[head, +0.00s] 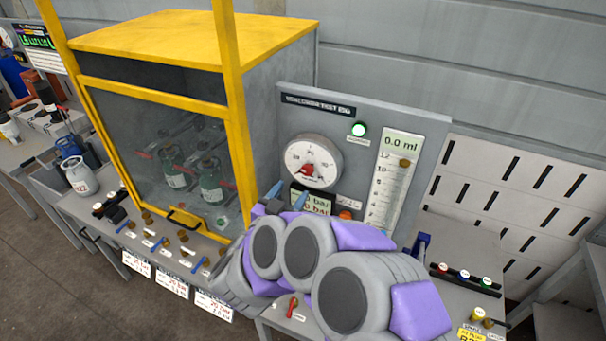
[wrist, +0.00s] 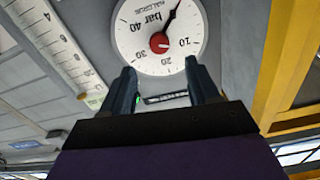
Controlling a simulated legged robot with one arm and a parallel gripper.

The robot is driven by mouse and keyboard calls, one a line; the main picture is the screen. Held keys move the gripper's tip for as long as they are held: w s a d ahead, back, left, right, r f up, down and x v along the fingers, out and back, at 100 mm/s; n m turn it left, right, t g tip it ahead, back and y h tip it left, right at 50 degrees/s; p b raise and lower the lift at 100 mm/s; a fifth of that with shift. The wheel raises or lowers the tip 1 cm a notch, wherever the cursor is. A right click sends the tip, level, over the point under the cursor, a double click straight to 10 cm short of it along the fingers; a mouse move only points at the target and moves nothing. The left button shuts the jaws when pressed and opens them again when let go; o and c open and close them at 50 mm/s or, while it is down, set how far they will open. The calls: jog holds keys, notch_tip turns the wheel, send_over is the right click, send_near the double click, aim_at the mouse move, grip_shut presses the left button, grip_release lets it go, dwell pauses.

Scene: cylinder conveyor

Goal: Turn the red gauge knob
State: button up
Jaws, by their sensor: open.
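The red knob (head: 308,170) sits at the centre of a round white gauge (head: 313,155) on the grey test panel. In the wrist view the knob (wrist: 159,43) shows red on the dial (wrist: 140,25), which appears upside down, with a dark needle pointing up and slightly right. My gripper (head: 287,196) is just below and left of the dial in the head view. In the wrist view my gripper (wrist: 160,70) is open, its two fingers apart below the knob with nothing between them. The knob is apart from the fingers.
A green-lit lamp (head: 360,130) and a tall scale reading 0.0 ml (head: 397,150) are right of the gauge. A digital display (head: 311,200) is partly hidden behind my gripper. A yellow-framed cabinet (head: 190,45) with bottles stands close on the left. Several colored buttons (head: 464,275) are at right.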

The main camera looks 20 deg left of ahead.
aim_at(305, 171)
jog(key=w, duration=0.8)
jog(key=shift+w+d, duration=0.35)
jog(key=c, duration=1)
jog(key=shift+m+b, duration=0.5)
jog(key=shift+m, duration=0.1)
jog(key=shift+c, duration=0.2)
jog(key=o, duration=1)
jog(key=shift+o, duration=0.2)
jog(key=shift+s, duration=0.15)
jog(key=s+a, duration=0.1)
jog(key=s, duration=1.6)
jog(key=shift+a+p, duration=0.3)
jog(key=shift+p, duration=0.05)
